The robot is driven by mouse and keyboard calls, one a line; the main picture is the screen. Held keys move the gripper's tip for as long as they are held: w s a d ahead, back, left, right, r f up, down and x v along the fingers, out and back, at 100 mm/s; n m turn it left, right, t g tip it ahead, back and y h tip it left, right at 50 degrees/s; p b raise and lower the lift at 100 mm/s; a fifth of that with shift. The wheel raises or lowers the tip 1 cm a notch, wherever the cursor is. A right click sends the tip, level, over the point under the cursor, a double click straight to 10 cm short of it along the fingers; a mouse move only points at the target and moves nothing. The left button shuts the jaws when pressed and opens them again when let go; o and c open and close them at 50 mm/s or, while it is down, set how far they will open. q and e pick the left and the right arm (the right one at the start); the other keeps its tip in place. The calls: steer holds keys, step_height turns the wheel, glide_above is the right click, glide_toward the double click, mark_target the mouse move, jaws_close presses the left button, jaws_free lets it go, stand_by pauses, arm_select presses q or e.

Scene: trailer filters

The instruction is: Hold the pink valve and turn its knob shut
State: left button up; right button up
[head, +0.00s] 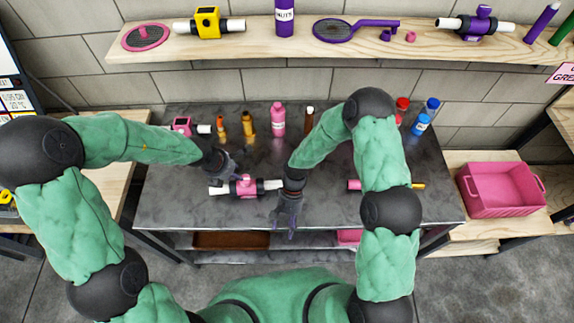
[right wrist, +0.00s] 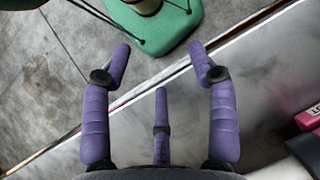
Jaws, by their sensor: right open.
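The pink valve (head: 245,187), with white pipe ends, lies on the dark metal table (head: 180,209). Its pink knob is on top; I cannot tell how far it is turned. My left gripper (head: 230,172) is just behind the valve's left half, close to it; whether it touches or grips is unclear. My right gripper (head: 287,229) is to the right of the valve near the table's front edge, pointing down, apart from it. Its purple fingers (right wrist: 162,70) are spread and empty in the right wrist view. Part of a pink and white thing, likely the valve (right wrist: 311,118), shows at that view's right edge.
Small bottles, including a pink one (head: 278,119), stand along the back of the table. A pink rod-like thing (head: 354,185) lies partly behind my right arm. A pink crate (head: 502,187) stands on the right side table. A wooden shelf (head: 275,46) runs above.

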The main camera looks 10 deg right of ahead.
mark_target(278, 183)
steer(key=w+r+m, duration=0.1)
steer(key=w+m, duration=0.1)
steer(key=w, duration=0.1)
steer(key=w+d+r+m+t, duration=0.1)
steer(key=w+m, duration=0.2)
steer(key=w+r+m+y, duration=0.1)
steer(key=w+m, duration=0.2)
steer(key=shift+w+d+r, duration=0.1)
steer(key=shift+d+r, duration=0.05)
steer(key=shift+r, duration=0.1)
steer(key=w+d+r+m+t+y, duration=0.1)
steer(key=w+d+r+m+t, duration=0.1)
steer(key=w+r+m, duration=0.5)
steer(key=shift+m, duration=0.9)
steer(key=x, duration=0.4)
steer(key=w+x, duration=0.1)
steer(key=x, duration=0.2)
steer(key=w+f+x, duration=0.1)
steer(key=x, duration=0.3)
steer(key=shift+w+d+f, duration=0.1)
steer(key=shift+d+f, duration=0.05)
steer(key=shift+f, duration=0.05)
